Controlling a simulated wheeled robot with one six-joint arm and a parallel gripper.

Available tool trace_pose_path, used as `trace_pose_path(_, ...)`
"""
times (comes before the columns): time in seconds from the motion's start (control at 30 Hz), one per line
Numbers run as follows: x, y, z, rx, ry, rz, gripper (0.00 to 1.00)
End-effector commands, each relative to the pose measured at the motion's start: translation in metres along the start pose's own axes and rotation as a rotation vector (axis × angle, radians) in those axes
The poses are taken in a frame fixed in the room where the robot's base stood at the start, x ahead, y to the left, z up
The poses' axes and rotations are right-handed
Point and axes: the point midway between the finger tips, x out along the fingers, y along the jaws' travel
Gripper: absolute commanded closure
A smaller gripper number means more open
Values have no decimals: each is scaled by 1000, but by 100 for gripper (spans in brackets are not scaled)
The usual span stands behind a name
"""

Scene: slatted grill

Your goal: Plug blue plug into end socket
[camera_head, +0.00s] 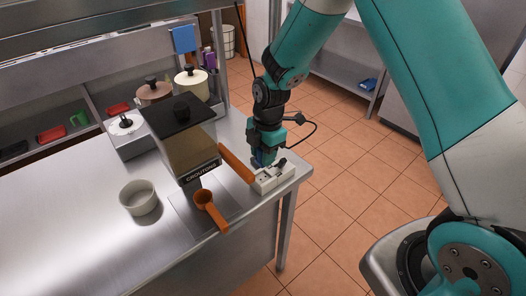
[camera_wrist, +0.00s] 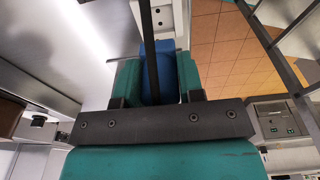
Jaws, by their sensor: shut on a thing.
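My gripper (camera_head: 264,152) points down over the right end of the metal counter, shut on the blue plug (camera_head: 260,162). In the wrist view my gripper (camera_wrist: 158,68) has its teal fingers on both sides of the blue plug (camera_wrist: 168,72). The white socket strip (camera_head: 266,183) lies on the counter directly below, near the counter's right edge. A dark plug or switch sits at its right part. In the wrist view the strip (camera_wrist: 182,12) shows beyond the plug. The plug's prongs are hidden, so I cannot tell whether it touches the strip.
A crouton dispenser (camera_head: 188,145) with a dark lid stands left of the gripper. A white bowl (camera_head: 138,198) stands further left. Lidded pots (camera_head: 155,92) are behind. The front left counter is clear.

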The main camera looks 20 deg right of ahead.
Motion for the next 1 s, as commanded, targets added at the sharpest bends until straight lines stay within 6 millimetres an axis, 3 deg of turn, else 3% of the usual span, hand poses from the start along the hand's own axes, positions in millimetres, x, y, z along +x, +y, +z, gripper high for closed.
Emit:
trace_pose_path(0.5,47,0,6,1,0,-1,89)
trace_pose_path(1.0,52,0,6,1,0,0,89)
